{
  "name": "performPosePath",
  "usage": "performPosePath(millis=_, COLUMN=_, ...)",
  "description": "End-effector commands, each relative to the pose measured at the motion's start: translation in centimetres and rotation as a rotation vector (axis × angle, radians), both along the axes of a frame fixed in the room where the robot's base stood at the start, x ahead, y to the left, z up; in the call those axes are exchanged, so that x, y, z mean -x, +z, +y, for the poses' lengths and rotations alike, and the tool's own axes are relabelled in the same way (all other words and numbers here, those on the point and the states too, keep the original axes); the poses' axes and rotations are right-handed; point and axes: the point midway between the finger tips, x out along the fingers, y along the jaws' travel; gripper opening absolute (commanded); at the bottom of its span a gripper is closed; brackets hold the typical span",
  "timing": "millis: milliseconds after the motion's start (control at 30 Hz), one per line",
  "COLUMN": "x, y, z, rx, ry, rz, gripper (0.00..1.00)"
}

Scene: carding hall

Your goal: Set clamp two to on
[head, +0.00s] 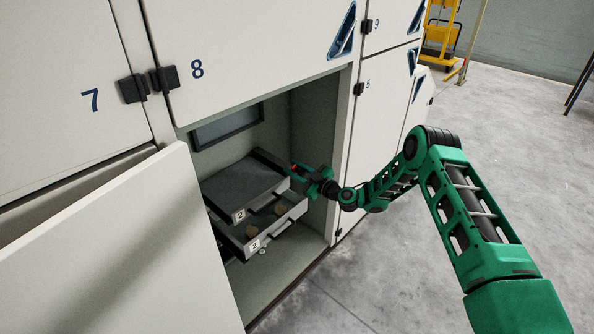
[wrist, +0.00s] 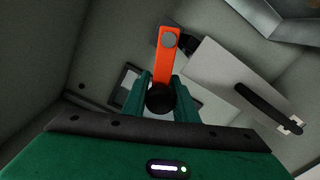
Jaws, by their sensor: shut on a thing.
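The orange lever (wrist: 168,62), which appears to belong to clamp two, has a grey round pivot at its top in the wrist view and a black ball knob (wrist: 160,99) at its lower end. No label shows on it. My gripper (wrist: 162,86) is shut on the black knob, with one green finger on each side. The lever slants slightly right toward its pivot. In the head view my gripper (head: 306,175) reaches into the open cabinet at the right of the drawers. Only a speck of the orange lever (head: 293,167) shows there.
An upper drawer (head: 240,215) and a pulled-out lower drawer (head: 254,244), both marked 2, stand left of my gripper. The open cabinet door (head: 130,250) is at the left. A drawer's black handle (wrist: 268,108) is close on the right in the wrist view.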

Motion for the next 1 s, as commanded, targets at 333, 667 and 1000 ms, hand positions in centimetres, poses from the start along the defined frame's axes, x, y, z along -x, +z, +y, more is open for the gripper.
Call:
performPosePath(millis=333, x=0.0, y=-0.1, z=0.1, rx=0.002, ry=0.0, rz=0.001, gripper=0.43)
performPosePath(millis=667, x=1.4, y=-0.1, z=-1.8, rx=0.002, ry=-0.002, rz=0.005, gripper=0.43)
performPosePath(millis=1000, x=5.3, y=-0.2, z=-6.5, rx=0.001, ry=-0.003, rz=0.006, gripper=0.43)
